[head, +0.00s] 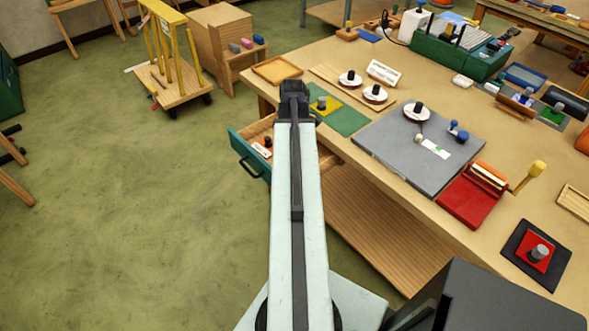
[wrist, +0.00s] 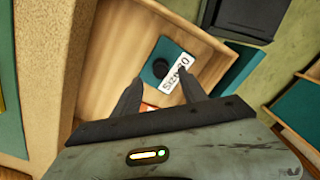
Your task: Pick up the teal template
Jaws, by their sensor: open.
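The teal template (wrist: 150,57) lies in an open wooden drawer (wrist: 112,62), with a round black knob (wrist: 161,69) on top and a white lettered label (wrist: 180,73) along its right side. My gripper (wrist: 161,78) is open and empty above it, its fingertips on either side of the knob in the picture. I cannot tell the height left between them. In the head view, the end of my arm (head: 293,88) hides part of the drawer, whose teal front (head: 247,157) shows to the left. The template is not clearly made out there.
An orange-red piece (wrist: 149,108) is partly hidden behind my gripper. The drawer walls stand close around the template. The bench top (head: 330,58) beside the drawer holds a green mat (head: 345,119), a grey board (head: 385,143) and a red case (head: 462,207).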

